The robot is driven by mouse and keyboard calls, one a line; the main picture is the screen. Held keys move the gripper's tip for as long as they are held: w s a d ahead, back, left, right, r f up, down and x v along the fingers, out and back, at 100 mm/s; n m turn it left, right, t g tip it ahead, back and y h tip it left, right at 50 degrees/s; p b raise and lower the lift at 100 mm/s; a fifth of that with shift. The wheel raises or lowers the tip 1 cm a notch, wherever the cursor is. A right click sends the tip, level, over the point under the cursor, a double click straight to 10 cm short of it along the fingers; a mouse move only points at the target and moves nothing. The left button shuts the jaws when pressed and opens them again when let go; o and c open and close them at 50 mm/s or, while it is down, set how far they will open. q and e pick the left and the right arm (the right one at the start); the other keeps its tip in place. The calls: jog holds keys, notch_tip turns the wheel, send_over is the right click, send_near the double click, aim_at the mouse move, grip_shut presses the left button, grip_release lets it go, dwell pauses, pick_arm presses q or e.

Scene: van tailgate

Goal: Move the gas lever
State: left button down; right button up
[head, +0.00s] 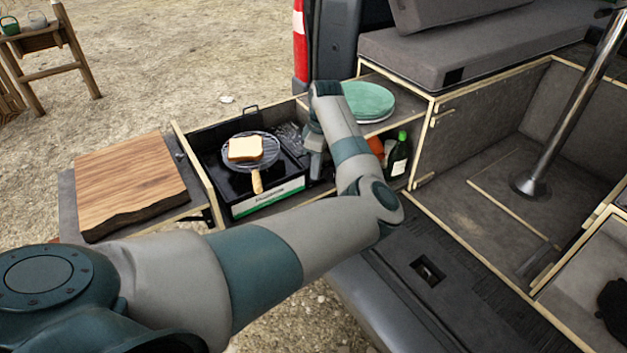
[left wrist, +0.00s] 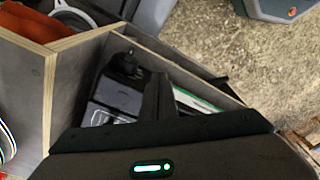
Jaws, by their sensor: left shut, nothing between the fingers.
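The camping stove (head: 268,199) is a black box with a white and green front strip, sitting in the pull-out drawer. A round wire grill (head: 262,158) with a wooden handle and a slice of bread (head: 245,149) lies on it. My left gripper (head: 316,170) points down at the stove's right end, partly hidden by my arm. In the left wrist view its fingers (left wrist: 158,97) are shut and empty, over the stove's end compartment. A small black knob-like part (left wrist: 126,63) shows beside them; I cannot tell whether it is the gas lever. My right gripper is not in view.
A wooden board (head: 131,184) lies left of the drawer. Green plates (head: 368,102) sit on the shelf behind my arm. A dark bottle (head: 398,157) stands in the compartment to the right. A metal pole (head: 572,105) rises from the van floor.

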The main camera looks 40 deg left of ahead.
pick_arm(q)
jog(key=shift+f, duration=0.15)
notch_tip(320, 180, down, 2)
jog(key=shift+s, duration=0.1)
jog(key=shift+w+d+r+p, duration=0.25)
jog(key=shift+d+r+p, duration=0.15)
jog(key=shift+d, duration=0.2)
jog(key=shift+w+d+r+p, duration=0.2)
jog(key=shift+d+r+p, duration=0.1)
jog(key=shift+d+p, duration=0.25)
jog(key=shift+d, duration=0.3)
jog(key=shift+w, duration=0.1)
